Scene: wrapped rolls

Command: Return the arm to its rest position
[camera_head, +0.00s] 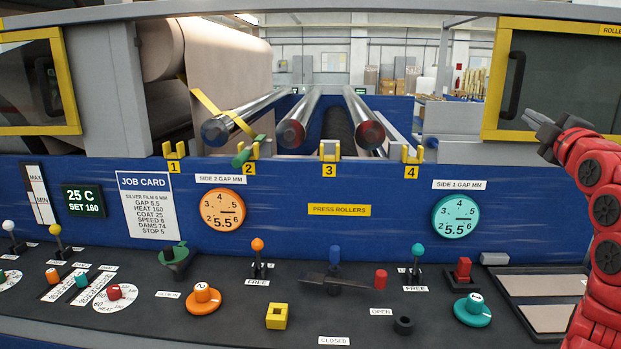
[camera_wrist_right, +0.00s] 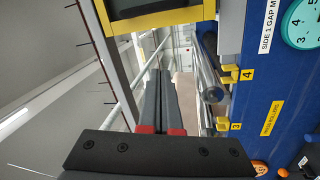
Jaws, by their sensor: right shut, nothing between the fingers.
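My right arm (camera_head: 592,190) is red and comes in at the right edge of the head view, raised in front of the machine. My right gripper (camera_head: 541,126) is at its upper end, pointing up and left, in front of the right yellow-framed window. In the right wrist view the gripper's two dark fingers (camera_wrist_right: 161,100) lie together, shut, with nothing between them. The fingers are clear of the press rollers (camera_head: 297,118) and the panel. My left arm and gripper are not in view.
The blue machine front (camera_head: 330,185) holds dials, a job card (camera_head: 147,205) and yellow numbered brackets. Below, a dark console (camera_head: 240,318) carries knobs, levers and a yellow block (camera_head: 277,316). The right yellow-framed window (camera_head: 490,90) stands close behind my right gripper.

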